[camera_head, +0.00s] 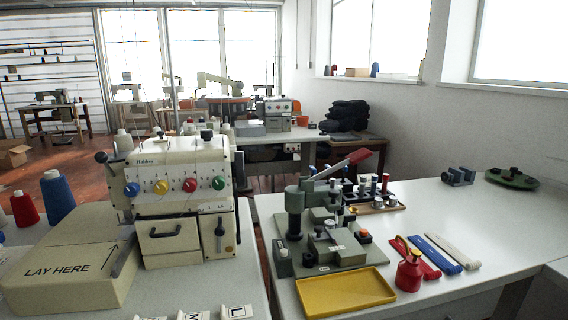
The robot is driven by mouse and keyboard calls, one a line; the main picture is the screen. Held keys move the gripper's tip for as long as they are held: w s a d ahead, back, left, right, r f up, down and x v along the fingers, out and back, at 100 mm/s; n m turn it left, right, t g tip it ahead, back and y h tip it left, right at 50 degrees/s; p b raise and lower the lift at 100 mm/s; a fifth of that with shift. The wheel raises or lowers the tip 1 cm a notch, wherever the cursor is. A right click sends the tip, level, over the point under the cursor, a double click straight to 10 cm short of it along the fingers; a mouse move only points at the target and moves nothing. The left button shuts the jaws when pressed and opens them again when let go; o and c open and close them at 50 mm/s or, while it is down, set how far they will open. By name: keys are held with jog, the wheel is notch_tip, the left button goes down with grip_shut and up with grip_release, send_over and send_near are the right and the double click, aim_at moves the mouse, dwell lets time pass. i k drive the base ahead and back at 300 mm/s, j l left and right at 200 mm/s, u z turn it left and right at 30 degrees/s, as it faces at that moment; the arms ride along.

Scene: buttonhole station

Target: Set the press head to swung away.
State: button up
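A grey-green press (294,202) stands on a flat base plate on the right-hand white table. A lever with a dark red handle (358,158) slants up to the right from its post. The press head is small and crowded by nearby parts, so I cannot tell for sure whether it sits over the base or is turned aside. My gripper is not in view.
A yellow tray (346,303) lies in front of the press. A red oil can (409,273) and red, blue and white strips lie to its right. A cream sewing machine (180,172) stands left, across a narrow gap.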

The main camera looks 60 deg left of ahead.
aim_at(302, 196)
jog(key=u, duration=1.9)
